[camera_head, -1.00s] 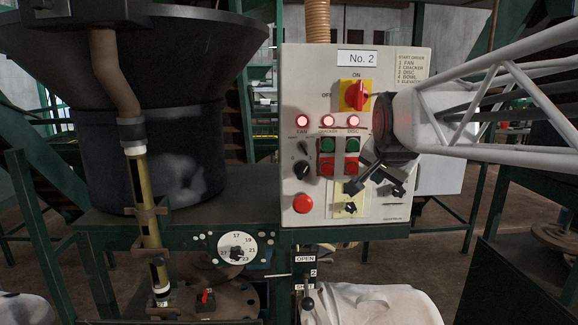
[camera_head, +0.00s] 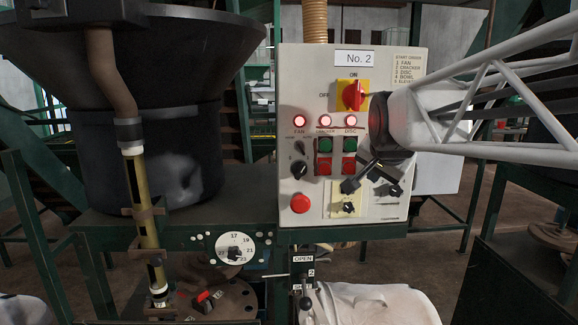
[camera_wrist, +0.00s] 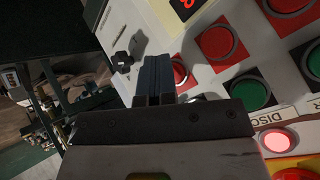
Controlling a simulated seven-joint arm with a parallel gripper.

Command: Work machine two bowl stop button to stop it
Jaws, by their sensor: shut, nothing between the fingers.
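The No. 2 control box (camera_head: 300,85) stands upright in front of me. Its FAN, CRACKER and DISC lamps glow red. Two green buttons sit above two red ones under CRACKER and DISC. Beyond the DISC red button (camera_wrist: 215,43) in the wrist view, a further red button (camera_wrist: 178,72), apparently the bowl stop, is partly covered by my fingers. In the head view my arm hides that spot. My gripper (camera_head: 348,186) is shut and empty, its tip close in front of the panel, right of and below the DISC buttons. It also shows in the wrist view (camera_wrist: 155,72); contact cannot be told.
A red-and-yellow switch (camera_head: 352,95) is above the lamps. A large red button (camera_head: 300,203) is at lower left. A black hopper (camera_head: 150,150) stands left, and a white bag (camera_head: 370,303) lies below.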

